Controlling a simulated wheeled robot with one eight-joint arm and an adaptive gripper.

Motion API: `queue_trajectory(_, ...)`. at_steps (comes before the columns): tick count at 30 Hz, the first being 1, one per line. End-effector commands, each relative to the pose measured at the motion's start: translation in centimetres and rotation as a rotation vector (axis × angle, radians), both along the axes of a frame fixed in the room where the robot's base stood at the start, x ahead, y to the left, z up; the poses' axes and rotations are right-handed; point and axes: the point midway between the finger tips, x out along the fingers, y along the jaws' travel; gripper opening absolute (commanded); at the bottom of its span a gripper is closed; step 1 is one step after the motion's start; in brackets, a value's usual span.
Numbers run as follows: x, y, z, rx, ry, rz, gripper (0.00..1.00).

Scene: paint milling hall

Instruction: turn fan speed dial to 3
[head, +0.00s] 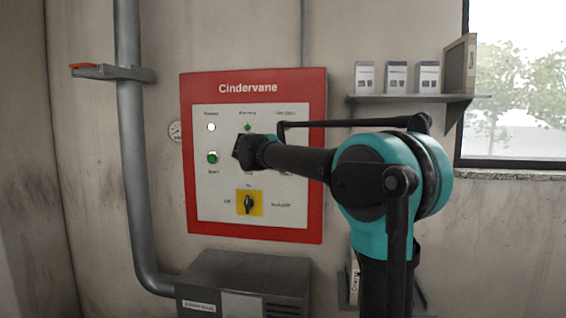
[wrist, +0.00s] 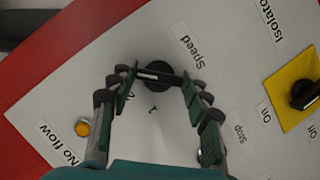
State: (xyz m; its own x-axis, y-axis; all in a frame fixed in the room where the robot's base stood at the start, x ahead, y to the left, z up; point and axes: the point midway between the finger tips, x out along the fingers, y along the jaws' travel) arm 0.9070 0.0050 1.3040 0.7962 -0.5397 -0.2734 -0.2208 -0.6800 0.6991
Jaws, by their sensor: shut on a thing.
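The speed dial (wrist: 157,70) is a round black knob with a raised bar, beside the word "Speed" on the white panel. My gripper (wrist: 158,77) has its green-padded fingers on both sides of the knob, shut on the ends of its bar. A mark like "1" and part of another mark show below the knob in the wrist view. A 3 cannot be made out, nor which mark the knob points to. In the head view my gripper (head: 243,151) is at the middle of the red-framed Cindervane panel (head: 312,190) and hides the dial.
A black isolator switch on a yellow plate (head: 258,209) sits below my gripper. A green button (head: 212,157) and a white lamp (head: 211,127) are left of it. An amber "No flow" lamp (wrist: 82,128) is near a finger. A grey cabinet (head: 245,268) stands below; a shelf (head: 470,100) is right.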

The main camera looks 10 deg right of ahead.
Motion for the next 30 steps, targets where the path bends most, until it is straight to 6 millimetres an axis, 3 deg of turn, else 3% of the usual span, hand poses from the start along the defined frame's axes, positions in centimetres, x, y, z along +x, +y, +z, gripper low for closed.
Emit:
queue_trajectory(11,-0.1,0.0,-0.1,0.007,0.0,-0.002,0.19)
queue_trajectory(12,-0.1,0.0,-0.1,0.007,0.0,-0.002,0.52)
queue_trajectory(16,0.0,0.0,-0.1,0.006,0.0,-0.001,0.68)
queue_trajectory(26,-0.1,0.1,0.0,0.004,-0.001,0.0,0.69)
queue_trajectory(30,-1.0,0.8,0.3,0.005,-0.001,0.002,0.69)
